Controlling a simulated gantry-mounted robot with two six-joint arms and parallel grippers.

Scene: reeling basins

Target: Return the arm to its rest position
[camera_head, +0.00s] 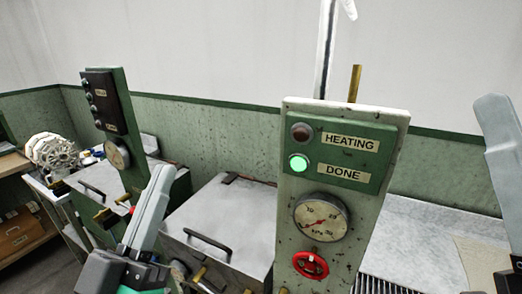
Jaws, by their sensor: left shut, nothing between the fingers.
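My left gripper (160,178) is in the lower left, grey fingers pointing up, shut and empty. It shows in front of a lidded metal basin (224,215) and touches nothing that I can make out. Part of my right gripper (500,130) shows as a grey finger at the right edge. The rest of it is cut off, so its opening cannot be told.
A control post (340,190) in the middle has a lit green DONE lamp (299,162), an unlit HEATING lamp, a pressure gauge (321,217) and a red valve wheel (310,264). A second post (104,120) stands left. A worktop (420,235) lies right.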

